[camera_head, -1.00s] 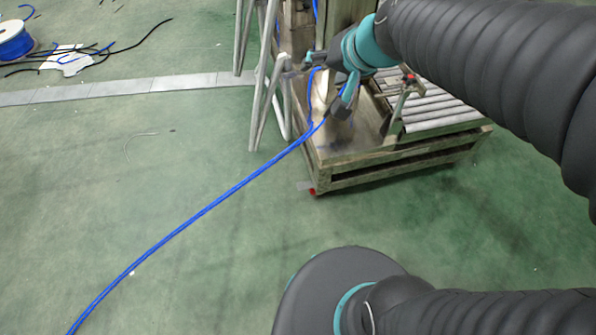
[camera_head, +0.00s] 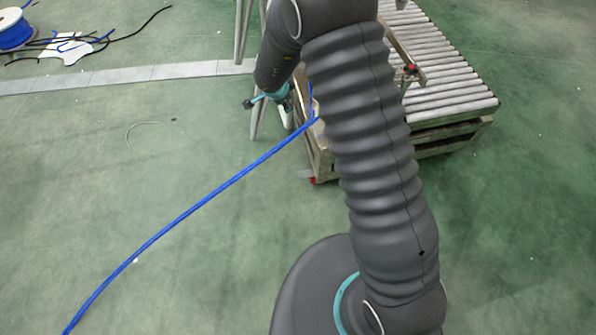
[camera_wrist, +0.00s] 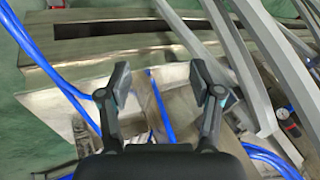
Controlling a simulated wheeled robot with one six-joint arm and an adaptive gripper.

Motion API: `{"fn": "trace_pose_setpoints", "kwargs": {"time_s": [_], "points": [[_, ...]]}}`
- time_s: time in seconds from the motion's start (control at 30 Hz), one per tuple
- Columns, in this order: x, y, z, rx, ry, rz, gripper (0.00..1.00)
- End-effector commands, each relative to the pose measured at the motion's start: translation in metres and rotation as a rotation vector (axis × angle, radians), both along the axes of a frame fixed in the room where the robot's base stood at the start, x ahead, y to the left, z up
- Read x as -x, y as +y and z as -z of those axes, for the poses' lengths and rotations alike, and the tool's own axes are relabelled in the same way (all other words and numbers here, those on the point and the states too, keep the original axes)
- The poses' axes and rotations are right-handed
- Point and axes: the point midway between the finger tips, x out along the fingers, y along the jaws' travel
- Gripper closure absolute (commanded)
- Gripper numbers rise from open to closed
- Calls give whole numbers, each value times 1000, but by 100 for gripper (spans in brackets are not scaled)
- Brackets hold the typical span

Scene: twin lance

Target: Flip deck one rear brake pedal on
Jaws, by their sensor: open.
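No brake pedal can be clearly made out. The wooden deck with a roller top (camera_head: 455,80) stands at upper centre-right in the head view, partly hidden behind my arm. A small red part (camera_head: 313,181) shows low at its near left corner. A red-and-black part (camera_head: 410,70) sits on a bar by the rollers. My gripper (camera_wrist: 160,92) is open in the wrist view, with wooden boards and a blue cable beyond and between its fingers. Nothing is visibly held.
A blue cable (camera_head: 190,212) runs across the floor to the deck, and blue loops cross the wrist view (camera_wrist: 45,65). Grey metal legs (camera_head: 243,30) stand by the deck; grey bars (camera_wrist: 265,60) fill the wrist view's right. A cable spool (camera_head: 14,30) is far left. Left floor is mostly clear.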

Motion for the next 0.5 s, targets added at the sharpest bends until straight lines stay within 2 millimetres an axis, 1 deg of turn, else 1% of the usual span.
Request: {"fn": "trace_pose_setpoints", "kwargs": {"time_s": [0.03, 0.07, 0.1, 0.2, 0.3, 0.33, 0.4, 0.5], "points": [[9, 2, 30, 28, 50, 39, 35], [15, 2, 45, 44, 75, 66, 35], [24, 2, 64, 66, 113, 101, 35], [48, 1, 108, 120, 200, 178, 35], [71, 0, 141, 165, 273, 239, 35], [77, 0, 148, 175, 292, 253, 35], [89, -1, 162, 197, 326, 281, 35], [100, -2, 174, 214, 356, 304, 35]]}}
